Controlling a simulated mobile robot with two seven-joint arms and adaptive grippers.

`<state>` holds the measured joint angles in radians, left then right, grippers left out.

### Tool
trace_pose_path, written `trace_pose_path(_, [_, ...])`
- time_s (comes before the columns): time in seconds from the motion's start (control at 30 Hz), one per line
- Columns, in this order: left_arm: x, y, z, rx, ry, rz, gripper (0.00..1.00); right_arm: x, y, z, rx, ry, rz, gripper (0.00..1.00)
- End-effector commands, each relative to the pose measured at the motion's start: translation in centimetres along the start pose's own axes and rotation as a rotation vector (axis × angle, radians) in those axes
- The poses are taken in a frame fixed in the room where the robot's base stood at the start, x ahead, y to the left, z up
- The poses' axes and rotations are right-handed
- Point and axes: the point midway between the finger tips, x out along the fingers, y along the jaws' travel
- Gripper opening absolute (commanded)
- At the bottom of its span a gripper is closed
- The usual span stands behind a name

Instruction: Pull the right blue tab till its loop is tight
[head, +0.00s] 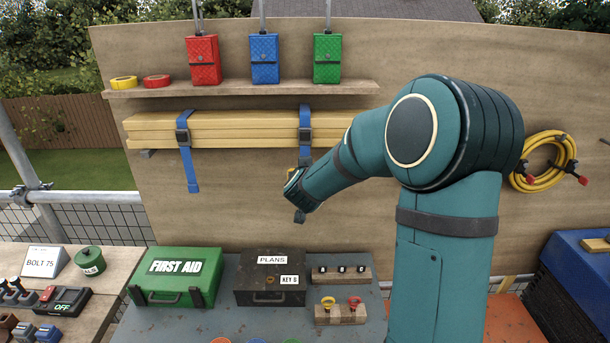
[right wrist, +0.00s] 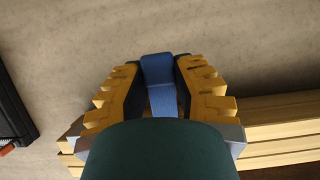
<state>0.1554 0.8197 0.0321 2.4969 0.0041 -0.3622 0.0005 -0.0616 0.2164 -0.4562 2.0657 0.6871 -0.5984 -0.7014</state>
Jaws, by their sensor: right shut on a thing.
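Two blue straps go round the stack of yellow boards, each with a dark buckle. The right strap (head: 306,117) runs down through its buckle (head: 305,135) to my right gripper (head: 293,178), which is just below the boards. In the right wrist view, the blue tab (right wrist: 161,98) lies between my toothed yellow fingers, and the gripper is shut on it. In the head view my gripper hides most of this tab. The left strap's tab (head: 192,172) hangs free below its buckle (head: 182,137). My left gripper is not in view.
The boards (head: 240,133) rest against the plywood wall (head: 250,195). Above them, a shelf (head: 235,88) carries red, blue and green boxes and two tape rolls. A green first-aid case (head: 177,277) and a dark plans box (head: 270,280) stand on the bench below.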

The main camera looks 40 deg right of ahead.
Motion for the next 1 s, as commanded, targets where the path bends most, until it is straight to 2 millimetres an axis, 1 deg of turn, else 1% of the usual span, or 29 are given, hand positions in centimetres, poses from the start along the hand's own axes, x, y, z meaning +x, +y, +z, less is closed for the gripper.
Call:
trace_pose_path(0.03, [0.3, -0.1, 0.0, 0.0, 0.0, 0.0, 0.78, 0.1, 0.0, 0.3, 0.0, 0.0, 0.001, 0.0])
trace_pose_path(0.7, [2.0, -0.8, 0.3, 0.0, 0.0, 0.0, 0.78, 1.1, 0.0, 2.6, 0.0, -0.001, 0.0, 0.0])
trace_pose_path(1.0, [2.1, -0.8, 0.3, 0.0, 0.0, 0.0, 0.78, 1.1, 0.0, 2.7, 0.0, -0.001, 0.0, 0.0])
